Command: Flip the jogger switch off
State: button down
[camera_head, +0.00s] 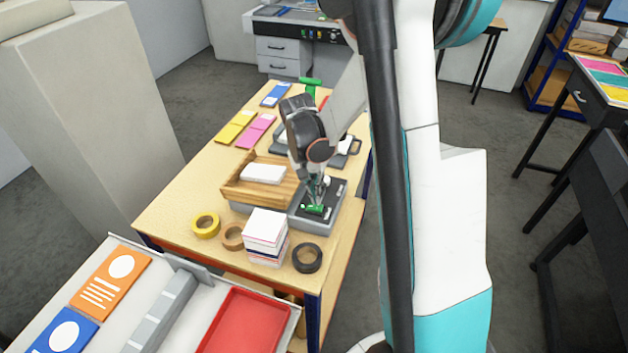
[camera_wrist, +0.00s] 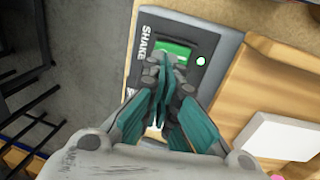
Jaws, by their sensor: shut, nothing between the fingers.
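The jogger is a wooden tray (camera_head: 232,190) on a grey base, with a grey control box (camera_head: 300,224) on its right side. The box has a black panel marked "SHAKE", which also shows in the wrist view (camera_wrist: 146,50). A green switch (camera_head: 313,209) sits on this panel; in the wrist view the switch (camera_wrist: 174,47) is partly covered by my fingertips. A small pale lamp (camera_wrist: 201,61) is beside it. My gripper (camera_head: 317,200) is shut and empty, its fingertips (camera_wrist: 166,62) at the switch. I cannot tell whether they touch it, or which way the switch is tipped.
A white paper block (camera_head: 263,173) lies in the wooden tray. A paper stack (camera_head: 266,230), a black tape roll (camera_head: 307,257), a brown roll (camera_head: 232,236) and a yellow roll (camera_head: 206,224) stand near the table's front. Pink and yellow pads (camera_head: 255,131) lie behind.

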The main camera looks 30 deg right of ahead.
aim_at(322, 205)
jog(key=shift+s+d+f, duration=0.1)
jog(key=shift+s+f, duration=0.05)
jog(key=shift+f, duration=0.6)
jog(key=shift+s+d+f+b, duration=0.1)
jog(key=shift+f+b, duration=0.1)
jog(key=shift+b, duration=0.1)
jog(key=shift+s+d+f+t+y+b, duration=0.15)
jog(key=shift+f+t+y+b, duration=0.15)
jog(key=shift+t+y+b, duration=0.15)
jog(key=shift+s+d+f+t+y+b, duration=0.1)
jog(key=shift+s+f+t+y+b, duration=0.1)
jog(key=shift+s+t+y+b, duration=0.4)
jog(key=shift+w+t, duration=0.1)
jog(key=shift+t, duration=0.15)
jog(key=shift+w, duration=0.1)
